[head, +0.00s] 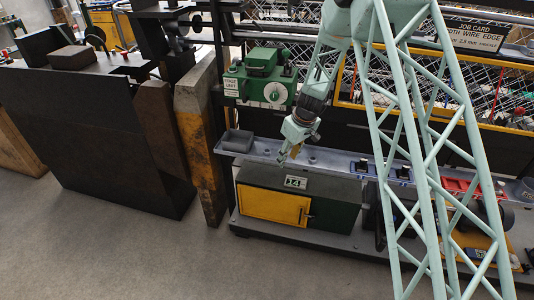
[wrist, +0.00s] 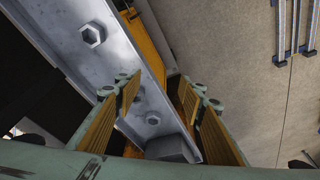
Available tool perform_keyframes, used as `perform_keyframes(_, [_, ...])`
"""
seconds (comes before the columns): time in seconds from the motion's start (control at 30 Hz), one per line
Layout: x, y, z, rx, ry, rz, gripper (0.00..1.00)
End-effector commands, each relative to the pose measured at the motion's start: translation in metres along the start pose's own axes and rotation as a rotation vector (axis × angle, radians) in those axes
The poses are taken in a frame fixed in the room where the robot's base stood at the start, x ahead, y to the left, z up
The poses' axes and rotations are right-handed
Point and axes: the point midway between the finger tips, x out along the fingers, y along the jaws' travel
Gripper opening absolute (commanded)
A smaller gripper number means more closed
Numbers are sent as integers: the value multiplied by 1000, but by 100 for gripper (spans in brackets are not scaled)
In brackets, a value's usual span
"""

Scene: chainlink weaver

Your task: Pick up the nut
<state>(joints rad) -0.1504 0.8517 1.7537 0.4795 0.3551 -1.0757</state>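In the wrist view a grey hexagonal nut (wrist: 92,35) with a hole in its middle lies flat on a grey metal rail, at the upper left. A second, smaller rounded piece (wrist: 153,119) sits on the same rail between my fingers; I cannot tell whether it is also a nut. My gripper (wrist: 163,88) is open and empty, its two ridged yellow-brown pads apart above the rail. The hexagonal nut lies beyond the left fingertip, outside the gap. In the head view my gripper (head: 289,158) points down over the rail; the nut is too small to make out there.
The grey rail (head: 340,163) runs along the bench, with a grey bin (head: 237,141) at its left end and blue and red trays (head: 460,188) to the right. A green machine (head: 262,78) stands behind. A green and yellow cabinet (head: 272,207) is below.

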Motion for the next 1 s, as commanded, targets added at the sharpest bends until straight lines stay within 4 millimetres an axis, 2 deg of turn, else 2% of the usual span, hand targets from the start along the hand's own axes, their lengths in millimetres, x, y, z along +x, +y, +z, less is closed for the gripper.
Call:
perform_keyframes(0.57, [4, 0, -5, -3, 1, 1, 37])
perform_keyframes(0.77, [9, 0, -22, -3, 1, 1, 37])
perform_keyframes(1.0, [17, 1, -52, -4, 2, 1, 37])
